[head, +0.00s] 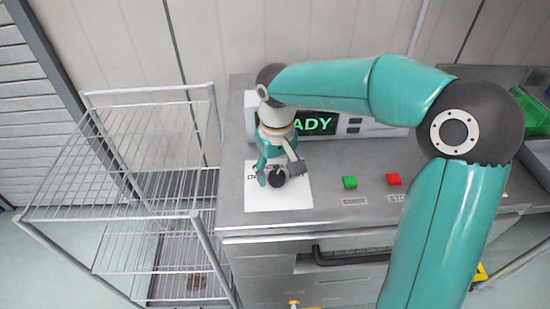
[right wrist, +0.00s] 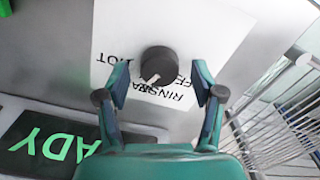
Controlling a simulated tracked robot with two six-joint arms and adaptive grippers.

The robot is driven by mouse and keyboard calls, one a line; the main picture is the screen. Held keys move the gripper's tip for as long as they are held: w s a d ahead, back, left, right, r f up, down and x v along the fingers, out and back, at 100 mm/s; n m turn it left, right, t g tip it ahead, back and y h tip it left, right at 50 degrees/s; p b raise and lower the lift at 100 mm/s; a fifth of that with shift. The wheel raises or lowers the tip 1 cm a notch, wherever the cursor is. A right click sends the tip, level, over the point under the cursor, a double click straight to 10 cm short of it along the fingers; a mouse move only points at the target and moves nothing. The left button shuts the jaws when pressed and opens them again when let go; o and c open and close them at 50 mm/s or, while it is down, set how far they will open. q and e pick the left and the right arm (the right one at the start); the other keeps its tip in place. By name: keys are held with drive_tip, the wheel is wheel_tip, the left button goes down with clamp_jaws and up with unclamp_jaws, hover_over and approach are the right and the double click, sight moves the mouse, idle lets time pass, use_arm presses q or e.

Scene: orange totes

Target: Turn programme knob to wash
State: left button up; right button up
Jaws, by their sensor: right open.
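The programme knob (head: 277,178) is a small black round knob on a white label plate (head: 290,198) on the left of the machine's steel top. In the right wrist view the knob (right wrist: 159,62) has a pale pointer mark on its edge nearest my gripper. Printed words around it, such as RINS and HOT, appear upside down and partly covered. My right gripper (head: 280,172) is over the knob. In the right wrist view its open fingers (right wrist: 160,84) stand on either side of the knob, apart from it. My left gripper is not in view.
Right of the plate are a green button (head: 349,182) and a red button (head: 393,179). Behind is a display (head: 317,123) with green letters ADY, partly hidden by my right arm. A wire rack (head: 120,160) stands left. A green object (head: 530,110) is at the far right.

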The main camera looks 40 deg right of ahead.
sight(276, 174)
wheel_tip(276, 174, up, 12)
drive_tip(key=shift+f, duration=0.15)
idle(0.7)
